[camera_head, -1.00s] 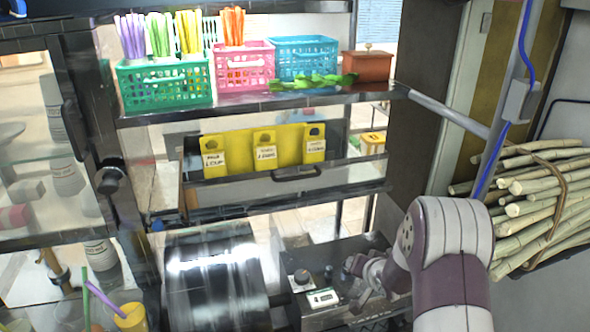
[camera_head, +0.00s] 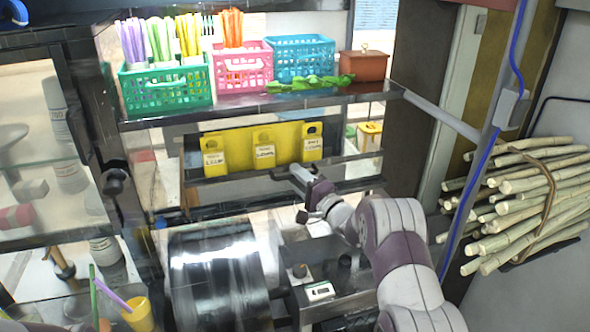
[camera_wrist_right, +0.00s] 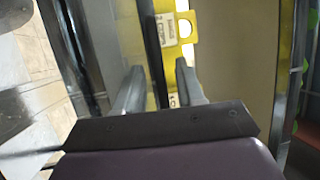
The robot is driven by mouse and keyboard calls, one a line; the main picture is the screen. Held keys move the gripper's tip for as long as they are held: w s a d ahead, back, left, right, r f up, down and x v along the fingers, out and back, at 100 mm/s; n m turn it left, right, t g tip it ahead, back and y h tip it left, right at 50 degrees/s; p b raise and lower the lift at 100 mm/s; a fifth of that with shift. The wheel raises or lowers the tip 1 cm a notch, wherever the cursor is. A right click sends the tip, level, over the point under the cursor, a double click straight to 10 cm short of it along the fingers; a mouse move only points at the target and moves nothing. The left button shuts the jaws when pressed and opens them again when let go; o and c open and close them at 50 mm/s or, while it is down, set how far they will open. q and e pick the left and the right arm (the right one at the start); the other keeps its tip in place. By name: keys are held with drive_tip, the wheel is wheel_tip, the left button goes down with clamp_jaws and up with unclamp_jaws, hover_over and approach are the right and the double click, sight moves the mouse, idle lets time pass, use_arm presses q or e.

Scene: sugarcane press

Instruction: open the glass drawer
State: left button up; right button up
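The glass drawer (camera_head: 235,176) hangs under the shelf in the middle of the head view, with yellow labelled tags (camera_head: 263,152) behind its clear front. My right gripper (camera_head: 300,180) is at the middle of the drawer's front rail and hides the handle there. In the right wrist view, my right gripper (camera_wrist_right: 160,90) has its two fingers apart, with the dark drawer rail (camera_wrist_right: 153,50) running between them. A yellow tag (camera_wrist_right: 183,28) shows just beyond. I cannot tell whether the fingers touch the handle. My left gripper is not in view.
Green (camera_head: 165,88), pink (camera_head: 243,70) and blue (camera_head: 300,58) baskets stand on the shelf above. A shiny dark roller (camera_head: 215,265) and a control box (camera_head: 325,285) are below. Bundled sugarcane (camera_head: 530,200) is at the right, behind a metal post with a blue cable.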

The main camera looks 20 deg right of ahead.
drive_tip(key=shift+w+a+r, duration=0.1)
drive_tip(key=shift+w+a, duration=0.1)
drive_tip(key=shift+w, duration=0.4)
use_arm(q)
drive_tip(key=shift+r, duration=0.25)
use_arm(e)
clamp_jaws()
